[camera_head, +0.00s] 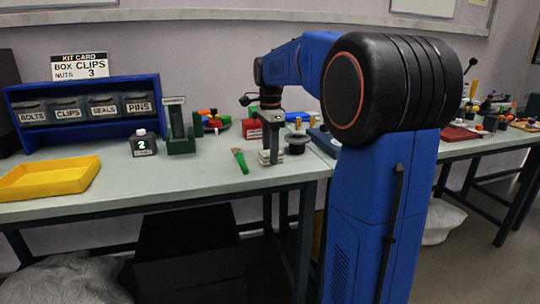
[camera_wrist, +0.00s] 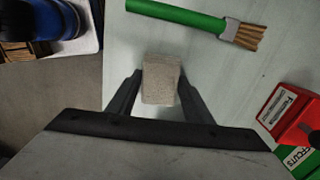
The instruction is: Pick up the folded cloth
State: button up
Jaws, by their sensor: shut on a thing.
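The folded cloth (camera_wrist: 161,80) is a small greyish-beige block between the two fingers of my gripper (camera_wrist: 160,88) in the wrist view. The fingers touch its left and right sides, and my gripper is shut on it. In the head view the cloth (camera_head: 268,157) shows as a pale layered stack near the front edge of the workbench (camera_head: 215,178), under my gripper (camera_head: 270,148). I cannot tell whether the cloth rests on the bench or is slightly above it.
A green-handled brush (camera_wrist: 185,15) lies just beyond the cloth, left of it in the head view (camera_head: 241,161). A dark round part (camera_head: 297,144) stands close on the right. A red box (camera_wrist: 290,110), a yellow tray (camera_head: 50,178) and a numbered bottle (camera_head: 143,145) are also on the bench.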

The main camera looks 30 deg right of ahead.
notch_tip(320, 180, up, 10)
dwell(0.5)
jog(key=shift+o, duration=0.4)
